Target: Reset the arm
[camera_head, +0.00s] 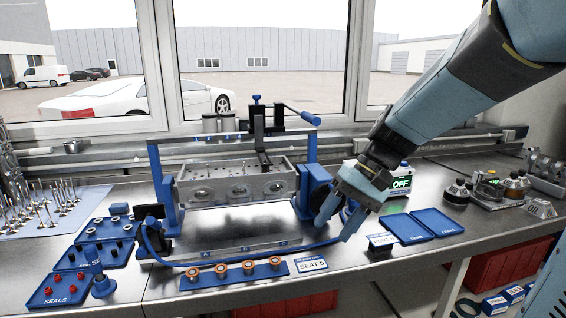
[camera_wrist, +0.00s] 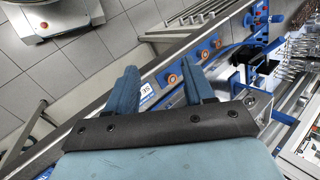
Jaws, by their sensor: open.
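My gripper (camera_head: 334,218) is at the end of my arm, which reaches in from the upper right in the head view. Its two fingers are apart and nothing is between them. It hangs in front of the right side of the blue engine stand (camera_head: 308,150), above the bench. In the wrist view my gripper (camera_wrist: 160,88) also shows its two blue fingers spread, pointing toward the bench edge. The grey cylinder head (camera_head: 236,182) sits in the blue stand, to the left of my gripper.
A blue strip with several copper-coloured rings (camera_head: 248,268) lies at the bench front beside a SEATS label (camera_head: 312,264). Blue trays (camera_head: 437,222) lie to the right, near a display reading OFF (camera_head: 401,183). A SEALS tray (camera_head: 58,287) and several valves (camera_head: 35,215) are left.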

